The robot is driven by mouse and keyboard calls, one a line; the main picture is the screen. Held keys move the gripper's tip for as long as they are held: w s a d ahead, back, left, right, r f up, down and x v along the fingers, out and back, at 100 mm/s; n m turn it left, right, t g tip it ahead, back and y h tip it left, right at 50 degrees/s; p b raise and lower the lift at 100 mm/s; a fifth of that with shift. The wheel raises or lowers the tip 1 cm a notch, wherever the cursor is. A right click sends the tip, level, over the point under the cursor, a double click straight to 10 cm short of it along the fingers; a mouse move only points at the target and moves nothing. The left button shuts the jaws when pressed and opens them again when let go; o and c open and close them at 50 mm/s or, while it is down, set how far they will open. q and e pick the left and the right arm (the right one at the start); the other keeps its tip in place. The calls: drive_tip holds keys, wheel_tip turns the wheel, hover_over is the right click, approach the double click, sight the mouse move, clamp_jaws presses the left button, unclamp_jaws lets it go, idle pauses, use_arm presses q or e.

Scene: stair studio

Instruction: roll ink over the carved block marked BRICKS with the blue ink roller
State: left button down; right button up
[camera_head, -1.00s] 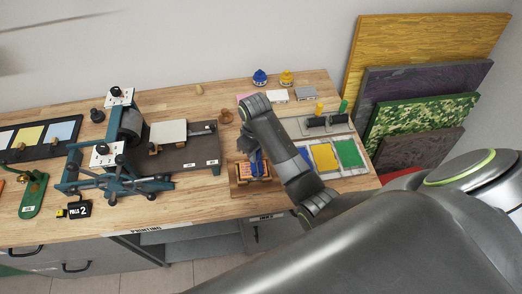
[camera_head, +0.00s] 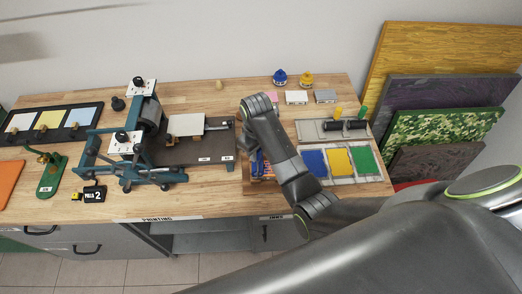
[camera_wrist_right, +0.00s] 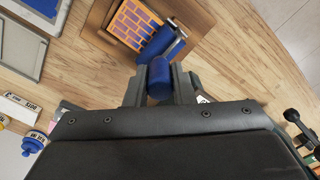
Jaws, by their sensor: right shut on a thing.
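The carved block (camera_wrist_right: 131,18) shows a brick pattern in orange and purple-blue, in a wooden frame at the top of the right wrist view. I cannot read its marking. The blue ink roller's drum (camera_wrist_right: 158,42) lies over the block's lower right part and looks in contact with it. My right gripper (camera_wrist_right: 160,78) is shut on the roller's blue handle. In the head view my right arm covers most of the block, and only a bit of the blue roller (camera_head: 258,162) shows beside it. My left gripper is out of view.
Blue (camera_head: 314,162), yellow (camera_head: 339,161) and green (camera_head: 363,159) ink slabs lie right of my forearm. Rollers with yellow (camera_head: 338,112) and green (camera_head: 362,113) handles rest behind them. A printing press (camera_head: 140,140) stands left of the block. Ink bottles (camera_head: 280,77) stand at the back.

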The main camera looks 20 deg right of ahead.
drive_tip(key=shift+w+a, duration=0.2)
drive_tip(key=shift+a, duration=0.45)
drive_tip(key=shift+s+d, duration=1.5)
drive_tip(key=shift+d, duration=2.85)
drive_tip(key=shift+w+a, duration=0.5)
drive_tip(key=shift+a, duration=0.95)
drive_tip(key=shift+w+a, duration=0.5)
drive_tip(key=shift+a, duration=1)
drive_tip(key=shift+w+a, duration=0.5)
drive_tip(key=shift+a, duration=0.95)
drive_tip(key=shift+d, duration=0.1)
